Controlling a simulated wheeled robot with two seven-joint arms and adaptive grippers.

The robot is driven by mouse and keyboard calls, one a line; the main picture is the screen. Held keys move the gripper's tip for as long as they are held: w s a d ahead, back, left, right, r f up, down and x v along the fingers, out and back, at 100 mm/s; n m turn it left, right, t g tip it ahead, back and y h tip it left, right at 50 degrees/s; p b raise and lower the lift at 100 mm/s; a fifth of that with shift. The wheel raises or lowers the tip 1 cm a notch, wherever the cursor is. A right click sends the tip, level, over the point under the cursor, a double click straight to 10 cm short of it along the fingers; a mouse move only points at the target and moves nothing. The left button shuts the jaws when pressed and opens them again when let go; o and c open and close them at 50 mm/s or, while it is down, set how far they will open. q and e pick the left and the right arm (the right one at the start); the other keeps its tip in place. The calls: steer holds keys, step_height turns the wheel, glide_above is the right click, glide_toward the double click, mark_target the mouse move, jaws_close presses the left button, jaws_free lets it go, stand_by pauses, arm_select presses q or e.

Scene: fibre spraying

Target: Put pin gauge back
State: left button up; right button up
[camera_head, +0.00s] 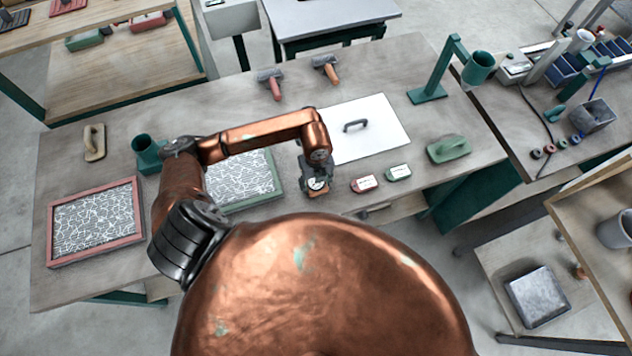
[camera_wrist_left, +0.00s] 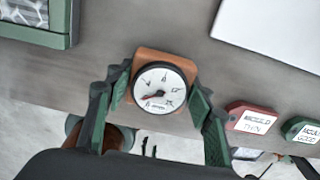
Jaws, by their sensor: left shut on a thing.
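The pin gauge, a round white dial in a copper-brown body, shows in the left wrist view (camera_wrist_left: 160,88) and in the head view (camera_head: 317,183). My left gripper (camera_head: 316,180) is shut on it, with green fingers on both sides of the dial in the left wrist view (camera_wrist_left: 160,115). The gauge is over the front part of the workbench (camera_head: 230,100). I cannot tell whether it touches the bench top. My right gripper is in neither view.
A red labelled block (camera_head: 364,184) and a green one (camera_head: 398,173) lie right of the gauge. A green-framed panel (camera_head: 233,206) is left, partly behind my arm; a red-framed panel (camera_head: 139,205) lies farther left. A white board (camera_head: 385,130) with a handle lies behind.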

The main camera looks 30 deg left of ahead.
arm_select(q)
steer(key=shift+f, duration=0.15)
steer(key=o, duration=1.4)
steer(key=shift+c, duration=0.2)
step_height(320, 180, up, 12)
steer(key=b, duration=0.1)
steer(key=shift+r, duration=0.2)
